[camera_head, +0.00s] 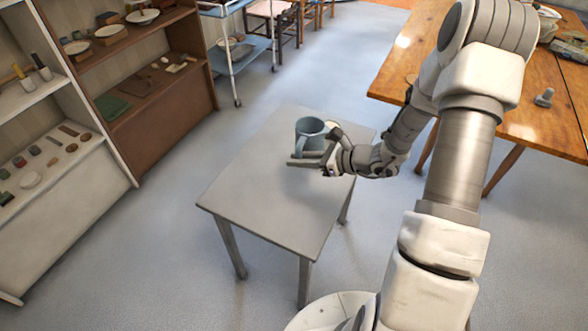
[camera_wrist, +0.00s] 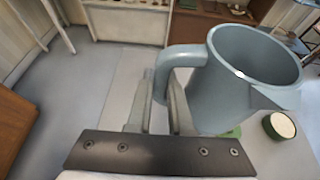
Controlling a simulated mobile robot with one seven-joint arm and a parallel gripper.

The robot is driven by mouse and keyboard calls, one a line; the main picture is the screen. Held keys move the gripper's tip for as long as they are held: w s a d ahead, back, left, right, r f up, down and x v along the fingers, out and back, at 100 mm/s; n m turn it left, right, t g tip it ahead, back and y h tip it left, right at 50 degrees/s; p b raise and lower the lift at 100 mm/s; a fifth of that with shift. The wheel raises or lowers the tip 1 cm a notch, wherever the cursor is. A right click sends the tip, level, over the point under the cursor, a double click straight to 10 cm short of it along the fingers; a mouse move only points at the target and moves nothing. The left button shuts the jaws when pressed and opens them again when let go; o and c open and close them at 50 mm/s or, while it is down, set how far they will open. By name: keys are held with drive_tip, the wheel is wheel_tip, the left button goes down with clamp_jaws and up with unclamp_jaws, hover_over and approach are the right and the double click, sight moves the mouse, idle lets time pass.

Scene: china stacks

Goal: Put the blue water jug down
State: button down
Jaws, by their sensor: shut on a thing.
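The blue water jug (camera_head: 309,133) is upright at the small grey table (camera_head: 262,207), near its back right part. In the wrist view the jug (camera_wrist: 222,98) fills the right side, with its open top showing and its handle (camera_wrist: 176,62) toward the left. My gripper (camera_head: 306,162) reaches in from the right at the jug's near side. In the wrist view its fingers (camera_wrist: 160,106) are shut on the jug's handle. I cannot tell whether the jug's base touches the tabletop, as the gripper and jug hide it.
A small green cup with pale contents (camera_wrist: 279,126) stands close beside the jug. The table's front and left are bare. A wooden table (camera_head: 420,75) stands at the right, shelves (camera_head: 150,100) at the left, and a blue trolley (camera_head: 240,58) behind.

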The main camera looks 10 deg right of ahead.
drive_tip(key=w+d+b+x, duration=0.1)
drive_tip(key=b+x, duration=0.8)
drive_tip(key=b, duration=0.2)
drive_tip(key=shift+t, duration=0.3)
drive_tip(key=shift+s+a+f+b, duration=1)
drive_tip(key=shift+s+a+f, duration=0.3)
drive_tip(key=shift+s+f, duration=0.3)
drive_tip(key=shift+s+a+f+b, duration=1)
drive_tip(key=shift+s+a+f, duration=0.3)
drive_tip(key=shift+f, duration=0.5)
drive_tip(key=shift+s+a+f+b, duration=1)
drive_tip(key=shift+s+a+f, duration=0.25)
drive_tip(key=shift+s+f, duration=0.4)
drive_tip(key=shift+w+f, duration=0.1)
drive_tip(key=shift+f, duration=0.05)
drive_tip(key=shift+f, duration=0.15)
drive_tip(key=c, duration=0.8)
unclamp_jaws()
